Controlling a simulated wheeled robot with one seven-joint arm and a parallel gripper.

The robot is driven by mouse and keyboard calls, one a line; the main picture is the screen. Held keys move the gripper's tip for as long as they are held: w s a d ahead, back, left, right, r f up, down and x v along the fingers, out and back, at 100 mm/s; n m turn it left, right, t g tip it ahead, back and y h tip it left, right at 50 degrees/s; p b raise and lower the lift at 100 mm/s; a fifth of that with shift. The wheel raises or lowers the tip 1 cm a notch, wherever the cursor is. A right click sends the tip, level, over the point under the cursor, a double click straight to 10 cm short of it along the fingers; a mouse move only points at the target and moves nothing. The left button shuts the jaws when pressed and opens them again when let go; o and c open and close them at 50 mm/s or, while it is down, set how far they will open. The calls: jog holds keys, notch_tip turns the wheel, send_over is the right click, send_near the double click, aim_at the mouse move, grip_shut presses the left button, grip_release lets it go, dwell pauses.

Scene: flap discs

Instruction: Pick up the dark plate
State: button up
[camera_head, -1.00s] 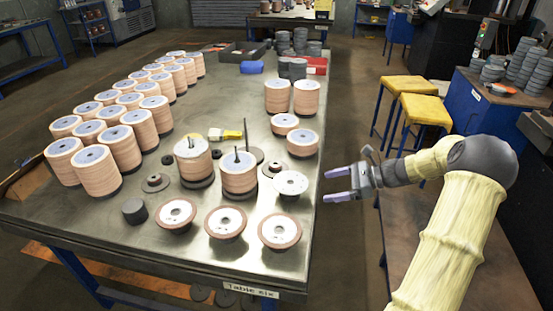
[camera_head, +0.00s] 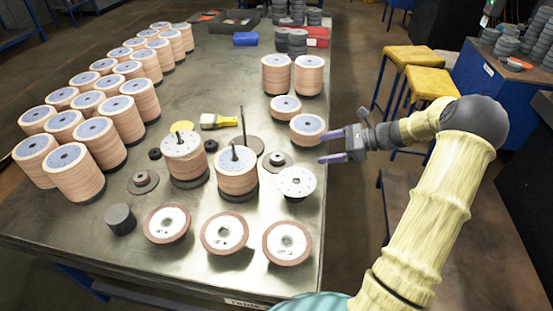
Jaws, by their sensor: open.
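Several dark round pieces lie on the table, and I cannot tell for certain which is the dark plate. A flat dark disc (camera_head: 255,145) lies behind the front spindle stacks, partly hidden by a thin upright rod. A dark grey flanged disc (camera_head: 277,160) with a raised hub lies to its right. A similar flanged disc (camera_head: 142,182) lies left of the stacks. My gripper (camera_head: 321,147) is at the table's right edge, its two purple fingers apart, pointing left and empty. It is right of the flanged disc and close to a flap disc (camera_head: 308,129).
Spindle stacks (camera_head: 184,160) (camera_head: 236,172) stand mid-table. A white-faced disc (camera_head: 296,182) and several flap discs (camera_head: 287,241) lie in front. Tall disc stacks (camera_head: 308,76) stand behind. Yellow stools (camera_head: 411,55) stand right.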

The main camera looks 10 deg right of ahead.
aim_at(280, 157)
jog(key=x, duration=1.2)
jog(key=shift+s, duration=0.1)
jog(key=shift+s+d, duration=0.1)
jog(key=x, duration=0.5)
jog(key=shift+a+f, duration=0.25)
jog(key=shift+a, duration=0.05)
jog(key=c, duration=1.6)
